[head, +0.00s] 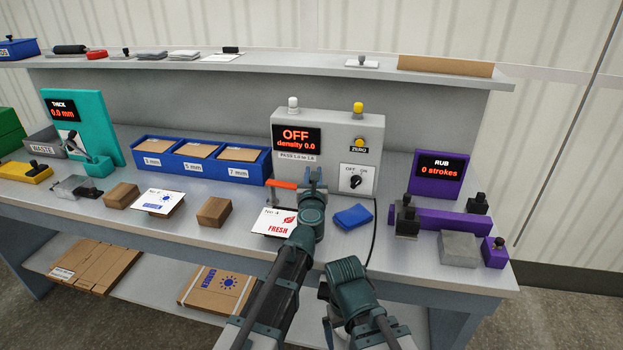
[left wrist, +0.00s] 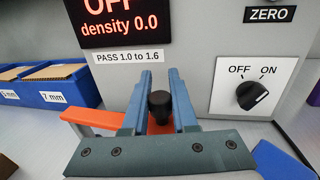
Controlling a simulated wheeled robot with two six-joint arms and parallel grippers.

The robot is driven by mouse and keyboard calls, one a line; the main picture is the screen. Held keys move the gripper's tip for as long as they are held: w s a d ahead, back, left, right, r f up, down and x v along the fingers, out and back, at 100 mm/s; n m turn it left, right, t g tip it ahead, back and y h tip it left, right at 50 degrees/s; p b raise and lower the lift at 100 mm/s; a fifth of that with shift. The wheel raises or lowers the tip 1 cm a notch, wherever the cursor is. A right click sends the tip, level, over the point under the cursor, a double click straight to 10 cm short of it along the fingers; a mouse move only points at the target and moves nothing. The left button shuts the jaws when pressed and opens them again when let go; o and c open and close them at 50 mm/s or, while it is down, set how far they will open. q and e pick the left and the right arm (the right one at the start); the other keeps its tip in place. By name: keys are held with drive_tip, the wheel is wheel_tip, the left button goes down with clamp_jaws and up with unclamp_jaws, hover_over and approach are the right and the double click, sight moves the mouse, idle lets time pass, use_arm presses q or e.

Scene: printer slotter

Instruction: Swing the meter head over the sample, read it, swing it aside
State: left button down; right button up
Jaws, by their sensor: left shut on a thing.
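The grey density meter (head: 370,128) stands at the middle of the bench. Its display (head: 297,139) reads "OFF density 0.0", with "PASS 1.0 to 1.6" below. An orange swing arm (head: 283,184) sticks out at its front left; it also shows in the left wrist view (left wrist: 92,122). My left gripper (left wrist: 160,90) is shut on the arm's black knob (left wrist: 160,106), in front of the meter. A white card marked FRESH (head: 270,221) lies below and left of the gripper, partly behind my arm. My right arm shows low in the head view, its fingers out of sight.
An OFF/ON dial (head: 355,181) is on the meter's front right. A blue cloth (head: 353,216) lies right of my left gripper. Blue bins (head: 200,172) stand left of the meter, a wooden block (head: 214,211) in front of them. Purple rub equipment (head: 440,222) stands at right.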

use_arm(q)
drive_tip(key=shift+w+n+y, duration=0.5)
drive_tip(key=shift+y, duration=0.2)
drive_tip(key=shift+w, duration=0.1)
drive_tip(key=c, duration=0.7)
unclamp_jaws()
